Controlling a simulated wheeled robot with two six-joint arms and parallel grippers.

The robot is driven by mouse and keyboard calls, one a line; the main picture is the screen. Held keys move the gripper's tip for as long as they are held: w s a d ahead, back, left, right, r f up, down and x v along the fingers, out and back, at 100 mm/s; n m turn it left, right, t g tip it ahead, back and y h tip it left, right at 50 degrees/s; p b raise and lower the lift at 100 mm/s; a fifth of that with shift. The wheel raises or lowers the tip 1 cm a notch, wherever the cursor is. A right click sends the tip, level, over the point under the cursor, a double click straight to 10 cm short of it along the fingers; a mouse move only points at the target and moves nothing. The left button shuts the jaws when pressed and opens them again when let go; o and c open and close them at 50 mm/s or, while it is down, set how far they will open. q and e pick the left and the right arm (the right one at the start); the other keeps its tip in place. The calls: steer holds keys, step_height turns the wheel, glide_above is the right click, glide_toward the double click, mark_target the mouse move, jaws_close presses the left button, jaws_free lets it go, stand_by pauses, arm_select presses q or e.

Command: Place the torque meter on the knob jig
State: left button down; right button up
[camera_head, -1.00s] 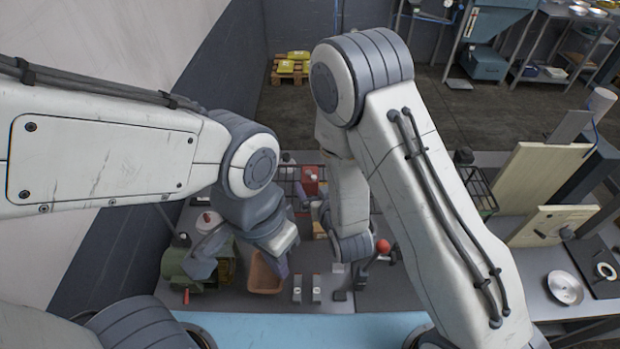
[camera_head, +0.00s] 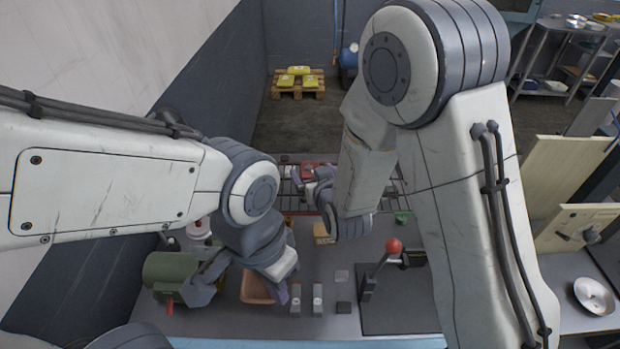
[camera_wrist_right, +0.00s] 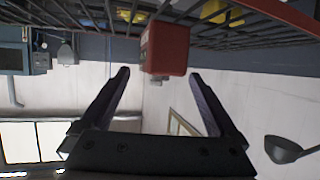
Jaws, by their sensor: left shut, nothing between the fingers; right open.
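A small red box with a pale stub, seemingly the torque meter (camera_head: 308,171), is at the wire rack at the back of the bench. In the right wrist view the red box (camera_wrist_right: 166,48) is ahead of my right gripper (camera_wrist_right: 160,85), roughly between the lines of its open fingers. No contact shows. In the head view my right gripper (camera_head: 312,187) is partly hidden by its own wrist. A beige panel with a round knob (camera_head: 590,234) at the right may be the knob jig; I cannot be sure.
The wire rack (camera_head: 287,188) is close around the red box. On the bench are a green machine (camera_head: 172,272), the orange bin (camera_head: 254,290), small grey blocks (camera_head: 317,299) and a red-balled lever (camera_head: 393,246) on a dark plate. A metal dish (camera_head: 594,295) lies at the right.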

mark_target(312, 166)
steer(key=shift+r+p+x, duration=0.15)
steer(key=shift+p+x, duration=0.7)
steer(key=shift+x, duration=0.3)
steer(key=shift+r+p+x, duration=0.15)
steer(key=shift+p+x, duration=0.7)
steer(key=shift+x, duration=0.3)
steer(key=shift+w+f, duration=0.25)
steer(key=shift+w, duration=0.3)
jaws_close()
